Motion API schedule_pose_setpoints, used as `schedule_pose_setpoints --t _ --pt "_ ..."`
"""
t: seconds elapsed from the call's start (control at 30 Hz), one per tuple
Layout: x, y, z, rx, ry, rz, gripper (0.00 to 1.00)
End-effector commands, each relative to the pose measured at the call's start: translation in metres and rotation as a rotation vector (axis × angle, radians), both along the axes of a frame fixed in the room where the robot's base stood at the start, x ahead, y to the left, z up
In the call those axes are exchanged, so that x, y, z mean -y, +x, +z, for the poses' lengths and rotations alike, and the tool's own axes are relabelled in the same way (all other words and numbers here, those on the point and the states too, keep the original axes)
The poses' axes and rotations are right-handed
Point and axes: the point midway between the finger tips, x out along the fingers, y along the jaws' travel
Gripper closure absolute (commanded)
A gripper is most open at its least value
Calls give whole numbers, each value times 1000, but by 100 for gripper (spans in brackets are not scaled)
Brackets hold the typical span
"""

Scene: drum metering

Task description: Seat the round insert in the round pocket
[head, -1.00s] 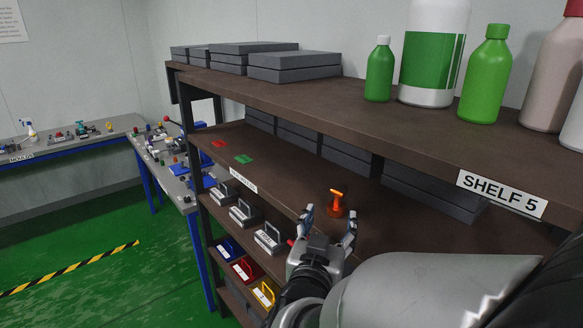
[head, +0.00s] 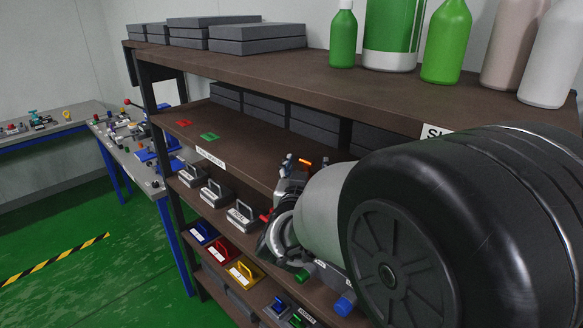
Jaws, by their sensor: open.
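The orange handled piece (head: 305,161), which looks like the round insert, stands on the middle shelf. Only its orange top shows; my gripper and arm hide its lower part. My gripper (head: 304,163) is open, with one fingertip to the left of the orange top and one to its right. I cannot tell whether the fingers touch it. I cannot make out the round pocket. A red patch (head: 184,125) and a green patch (head: 209,137) lie farther left on the same shelf.
The top shelf (head: 330,75) carries grey boxes (head: 257,38) and bottles. Grey boxes also stand at the back of the middle shelf. My arm covers the lower right. Green floor is clear at left.

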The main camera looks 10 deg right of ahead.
Motion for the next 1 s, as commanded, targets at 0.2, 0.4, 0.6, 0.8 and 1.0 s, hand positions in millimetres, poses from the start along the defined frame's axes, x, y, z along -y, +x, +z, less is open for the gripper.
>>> schedule_pose_setpoints --t 0.2,0.4,0.6,0.8,1.0 --pt "0 0 0 0 0 0 49" --pt "0 0 0 0 0 0 62" --pt "0 0 0 1 0 0 76" --pt "0 -1 0 0 0 0 89" --pt "0 0 1 1 0 0 92"
